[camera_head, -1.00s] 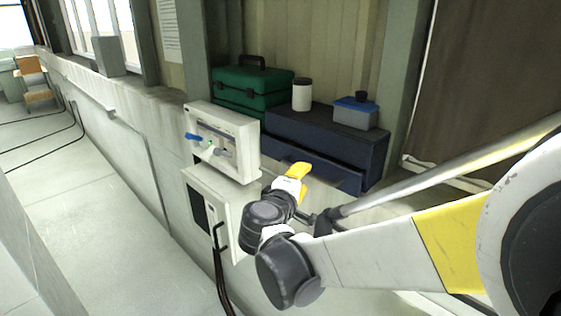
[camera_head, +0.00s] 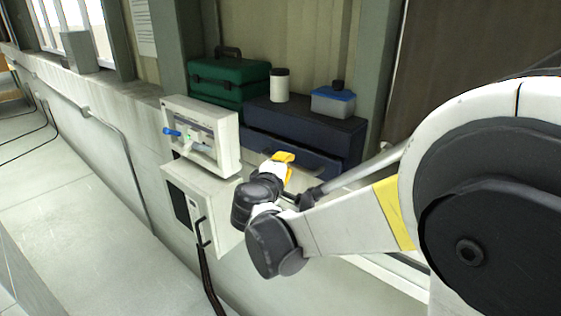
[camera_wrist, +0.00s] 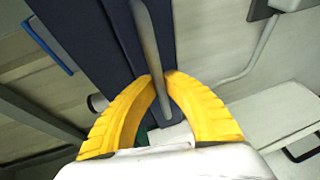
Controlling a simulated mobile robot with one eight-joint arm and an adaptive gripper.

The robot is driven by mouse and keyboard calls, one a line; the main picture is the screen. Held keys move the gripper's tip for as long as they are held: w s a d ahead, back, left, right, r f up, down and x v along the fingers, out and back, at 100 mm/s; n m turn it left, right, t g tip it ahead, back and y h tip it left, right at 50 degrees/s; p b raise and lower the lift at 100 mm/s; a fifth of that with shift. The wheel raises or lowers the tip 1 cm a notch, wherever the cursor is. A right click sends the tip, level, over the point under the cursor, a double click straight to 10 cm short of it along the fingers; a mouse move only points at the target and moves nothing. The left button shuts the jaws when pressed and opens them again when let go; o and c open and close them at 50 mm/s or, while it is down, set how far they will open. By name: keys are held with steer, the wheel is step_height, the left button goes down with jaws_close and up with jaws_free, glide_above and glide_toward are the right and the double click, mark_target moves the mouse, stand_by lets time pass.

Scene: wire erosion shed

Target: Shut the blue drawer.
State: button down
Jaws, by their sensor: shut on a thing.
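The dark blue drawer (camera_head: 325,166) is the lower front of a dark blue cabinet (camera_head: 300,123) on the ledge against the wall. It seems to stand out a little from the cabinet, though my gripper hides part of its front. My gripper (camera_head: 283,157) is at the drawer front, its yellow fingers reaching toward it. In the wrist view, the yellow fingertips (camera_wrist: 160,76) are closed on a grey bar handle (camera_wrist: 147,38), which runs across the blue front. The handle is mostly hidden in the head view.
A white jar (camera_head: 279,85) and a blue box with a dark knob (camera_head: 333,101) stand on the cabinet. A green toolbox (camera_head: 228,82) is at its left. A white panel with a blue handle (camera_head: 203,136) and a white box (camera_head: 204,200) are left of my gripper.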

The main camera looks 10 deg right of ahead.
steer(key=shift+w+d, duration=0.8)
steer(key=shift+d, duration=0.25)
steer(key=c, duration=1.5)
jaws_free()
steer(key=shift+d, duration=0.1)
steer(key=shift+o, duration=0.2)
steer(key=v, duration=1.2)
